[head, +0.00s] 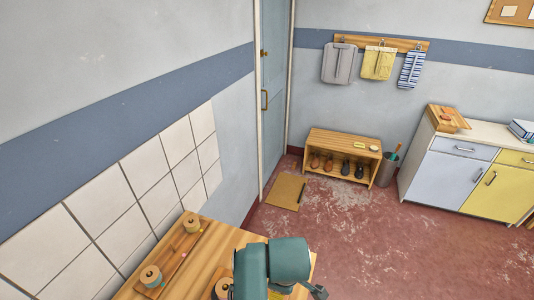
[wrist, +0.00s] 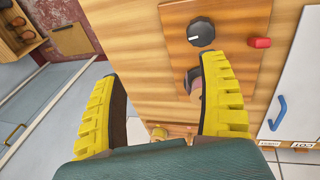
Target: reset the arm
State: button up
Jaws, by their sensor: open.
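My gripper (wrist: 160,75) shows in the wrist view as two yellow ribbed fingers, spread wide apart with nothing between them. Beyond them is a wooden panel (wrist: 145,60) with a black knob (wrist: 201,31) bearing a white mark and a red button (wrist: 260,42). A round pinkish part (wrist: 196,88) is partly hidden behind the right finger. In the head view my teal arm is folded at the bottom edge, over the wooden worktop (head: 208,250); the gripper cannot be made out clearly there.
On the worktop stand wooden knob-like pieces (head: 150,276), close to the tiled wall (head: 105,222). A shoe rack (head: 343,146), a bin (head: 387,170) and a cabinet (head: 447,178) line the far wall. A white panel with a blue handle (wrist: 276,113) is at right.

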notch_tip(320, 180, up, 20)
jog(key=d+m+t, duration=0.3)
jog(key=m+t, duration=0.3)
jog(key=t, duration=0.4)
jog(key=s+r+m+t, duration=0.4)
jog(key=s+r, duration=0.1)
jog(key=r, duration=0.5)
jog(key=s+r+m+t, duration=0.4)
jog(key=s+r, duration=0.2)
jog(key=r, duration=0.5)
jog(key=shift+m+t+h+p, duration=0.3)
jog(key=shift+m+t+p, duration=0.05)
jog(key=shift+m+t, duration=0.05)
jog(key=shift+f, duration=0.1)
